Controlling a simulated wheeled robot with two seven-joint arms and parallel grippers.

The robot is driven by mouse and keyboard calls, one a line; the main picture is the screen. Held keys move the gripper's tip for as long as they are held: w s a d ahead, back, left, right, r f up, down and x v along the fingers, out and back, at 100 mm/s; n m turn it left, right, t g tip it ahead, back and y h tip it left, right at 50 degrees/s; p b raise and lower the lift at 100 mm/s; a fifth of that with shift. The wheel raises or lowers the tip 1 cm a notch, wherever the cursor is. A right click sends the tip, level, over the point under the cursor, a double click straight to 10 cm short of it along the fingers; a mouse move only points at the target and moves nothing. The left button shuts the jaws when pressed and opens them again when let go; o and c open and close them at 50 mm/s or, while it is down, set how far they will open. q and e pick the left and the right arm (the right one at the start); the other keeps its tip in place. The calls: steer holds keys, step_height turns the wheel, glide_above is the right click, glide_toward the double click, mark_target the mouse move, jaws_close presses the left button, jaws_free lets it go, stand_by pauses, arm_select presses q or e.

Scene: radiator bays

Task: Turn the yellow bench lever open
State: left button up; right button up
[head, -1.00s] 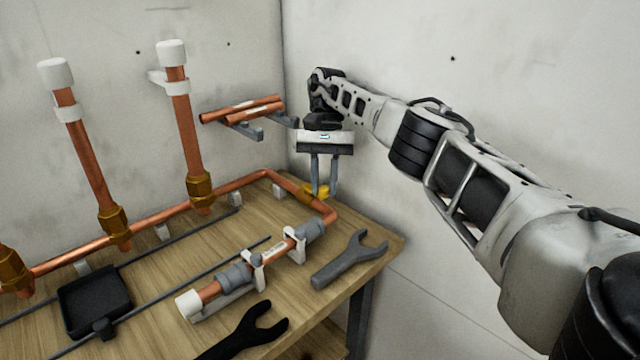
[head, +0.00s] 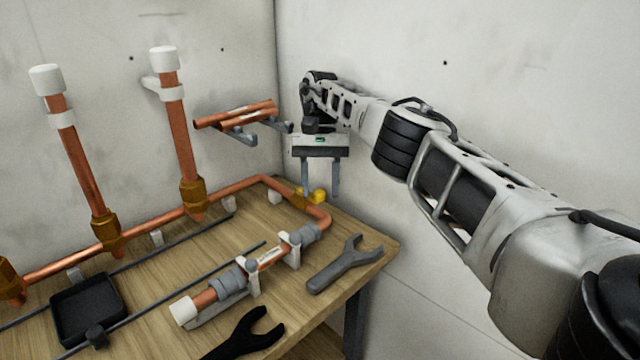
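The yellow bench lever (head: 319,196) is a small yellow piece on the copper pipe near the bench's far right corner. Its yellow body also shows just left of it, partly behind a finger. My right gripper (head: 320,194) points down from above with its two grey fingers spread apart. The fingertips are at the height of the lever, and the lever's yellow end shows between them. I cannot tell whether a finger touches it. Nothing is held. My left gripper is not in view.
Copper pipes run along the wooden bench (head: 180,265). A wall rack holds copper tubes (head: 235,115). Walls close in the corner.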

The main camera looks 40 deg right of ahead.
mark_target(320, 191)
steer(key=shift+r, duration=0.35)
step_height(320, 191, up, 4)
steer(key=shift+s+a+f+p, duration=0.15)
steer(key=shift+f+p, duration=0.1)
steer(key=shift+p, duration=0.15)
steer(key=shift+s+a+r, duration=0.15)
steer(key=shift+s+r, duration=0.05)
steer(key=shift+r, duration=0.1)
arm_select(q)
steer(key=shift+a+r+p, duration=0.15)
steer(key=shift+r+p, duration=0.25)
steer(key=shift+p, duration=0.35)
arm_select(e)
steer(key=s+a+r, duration=0.8)
steer(key=s, duration=0.2)
steer(key=shift+s, duration=0.15)
